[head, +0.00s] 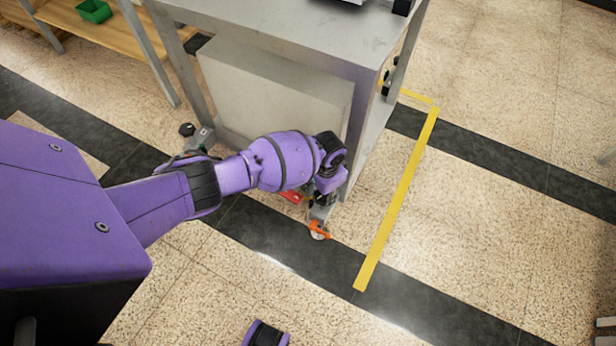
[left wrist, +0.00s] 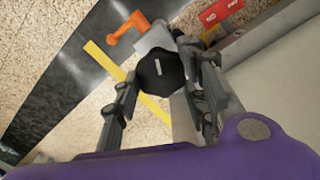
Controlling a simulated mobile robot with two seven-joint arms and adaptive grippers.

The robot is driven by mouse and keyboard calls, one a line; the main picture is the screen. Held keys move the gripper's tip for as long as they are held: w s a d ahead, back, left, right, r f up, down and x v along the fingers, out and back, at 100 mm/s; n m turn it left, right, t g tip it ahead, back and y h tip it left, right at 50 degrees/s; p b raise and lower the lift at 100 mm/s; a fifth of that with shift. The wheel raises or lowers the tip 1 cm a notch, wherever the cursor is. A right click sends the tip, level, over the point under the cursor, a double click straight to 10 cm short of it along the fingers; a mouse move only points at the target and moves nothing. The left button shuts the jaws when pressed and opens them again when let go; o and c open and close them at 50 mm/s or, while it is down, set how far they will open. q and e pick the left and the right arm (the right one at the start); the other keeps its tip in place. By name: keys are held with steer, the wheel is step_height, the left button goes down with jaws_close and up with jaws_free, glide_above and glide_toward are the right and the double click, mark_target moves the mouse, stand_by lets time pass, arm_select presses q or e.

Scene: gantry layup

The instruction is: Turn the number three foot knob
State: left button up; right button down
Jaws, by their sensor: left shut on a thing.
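A black faceted foot knob (left wrist: 161,70) with a pale slot mark on its top sits between the two fingers of my left gripper (left wrist: 160,78) in the left wrist view. The fingers are shut on its sides. I cannot read which number this foot bears. My right gripper is not in view.
An orange lever (head: 319,230) sticks out beside the held knob, with a red tag (left wrist: 221,12) nearby. Another black knob (head: 187,129) is at the frame's left corner.

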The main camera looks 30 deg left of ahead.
arm_select(q)
steer(key=shift+d+m, duration=0.55)
steer(key=shift+m, duration=0.55)
steer(key=shift+s, duration=0.15)
steer(key=o, duration=1)
steer(key=shift+a, duration=0.15)
steer(key=shift+a, duration=0.1)
steer(key=shift+w+a+r, duration=0.1)
steer(key=shift+w+r, duration=0.1)
steer(key=shift+r, duration=0.2)
step_height(320, 180, up, 11)
steer(key=shift+s+r, duration=0.1)
steer(key=shift+s, duration=0.05)
